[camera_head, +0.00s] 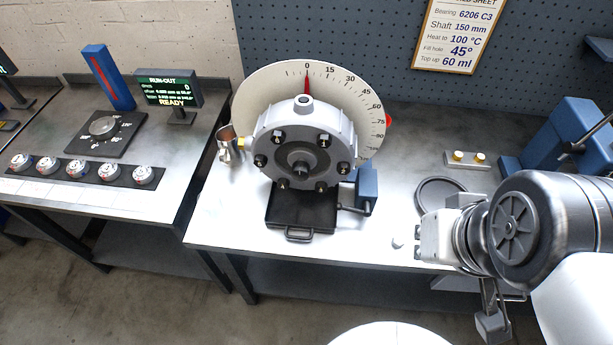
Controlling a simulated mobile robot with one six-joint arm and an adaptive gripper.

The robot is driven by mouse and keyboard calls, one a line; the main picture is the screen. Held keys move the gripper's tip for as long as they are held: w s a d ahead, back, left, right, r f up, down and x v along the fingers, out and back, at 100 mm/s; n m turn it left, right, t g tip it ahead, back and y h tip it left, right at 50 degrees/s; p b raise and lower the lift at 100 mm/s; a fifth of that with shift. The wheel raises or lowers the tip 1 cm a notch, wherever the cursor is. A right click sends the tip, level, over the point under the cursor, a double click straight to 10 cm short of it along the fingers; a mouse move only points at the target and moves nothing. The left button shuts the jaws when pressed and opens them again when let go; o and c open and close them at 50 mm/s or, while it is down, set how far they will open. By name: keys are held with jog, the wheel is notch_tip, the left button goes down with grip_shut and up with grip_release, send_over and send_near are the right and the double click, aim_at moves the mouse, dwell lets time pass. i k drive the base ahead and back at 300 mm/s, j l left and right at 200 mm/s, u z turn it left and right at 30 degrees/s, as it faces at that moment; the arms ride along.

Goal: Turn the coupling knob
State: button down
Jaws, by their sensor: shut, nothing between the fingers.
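A round grey housing (325,130) with several dark bolts around its face stands on the right bench. A dark round hub (299,169) sits at its centre; I take this to be the coupling knob. A white angle dial (262,88) stands behind the housing, with a red pointer at 0. My gripper (493,325) hangs at the lower right, in front of the bench edge. It is shut and empty, well to the right of the hub and apart from it. My wrist hides part of the bench's right side.
A black tray (301,214) lies under the housing, with a blue block (366,187) to its right. A copper-coloured cup (227,146) stands left. A dark round dish (440,194) lies near my wrist. The left bench carries a black dial plate (83,136) and a READY display (168,88).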

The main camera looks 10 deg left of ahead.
aim_at(300, 170)
jog(key=j, duration=2.55)
jog(key=i+z, duration=0.15)
jog(key=k, duration=0.05)
